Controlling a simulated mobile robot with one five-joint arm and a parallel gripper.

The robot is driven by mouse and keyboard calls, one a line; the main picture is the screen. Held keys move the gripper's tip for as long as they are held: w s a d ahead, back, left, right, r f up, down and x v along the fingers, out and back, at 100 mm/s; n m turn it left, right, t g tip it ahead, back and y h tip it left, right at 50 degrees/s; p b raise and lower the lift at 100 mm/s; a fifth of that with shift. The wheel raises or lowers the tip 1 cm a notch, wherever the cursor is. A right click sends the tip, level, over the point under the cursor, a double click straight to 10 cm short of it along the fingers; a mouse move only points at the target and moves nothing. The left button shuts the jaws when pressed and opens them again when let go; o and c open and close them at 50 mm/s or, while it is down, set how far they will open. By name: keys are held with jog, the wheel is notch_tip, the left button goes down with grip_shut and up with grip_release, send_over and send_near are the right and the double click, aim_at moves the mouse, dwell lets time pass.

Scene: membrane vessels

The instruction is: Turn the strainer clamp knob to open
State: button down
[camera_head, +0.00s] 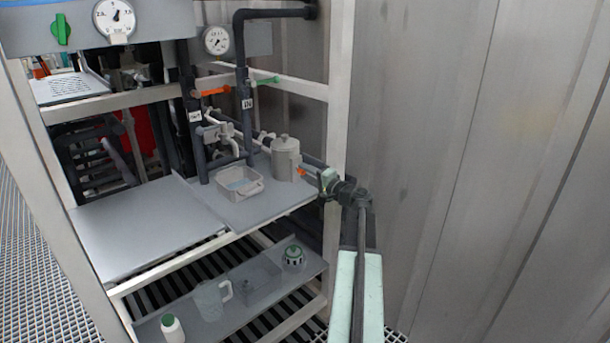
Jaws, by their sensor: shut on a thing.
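The strainer looks to be the grey lidded canister (286,160) on the right of the grey work shelf. A small orange piece (300,172) shows at its lower right side and looks like the clamp knob. My gripper (307,174) reaches in from the right with its fingertips at this orange piece and is shut on it. The fingers hide most of the knob, so its turn angle cannot be read. My arm rises from the bottom centre, right of the frame post.
A clear grey basket (240,182) stands left of the canister. Dark pipes with orange (215,91) and green (266,80) handles rise behind. A white post (338,120) stands close to my arm. The lower shelf holds a jug (212,300) and a white bottle (172,328).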

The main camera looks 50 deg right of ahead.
jog(key=shift+w+n, duration=0.1)
jog(key=shift+n, duration=0.8)
jog(key=c, duration=1.1)
grip_release()
jog(key=shift+o, duration=0.2)
jog(key=s, duration=0.7)
jog(key=shift+s+a, duration=0.3)
jog(key=shift+s, duration=0.1)
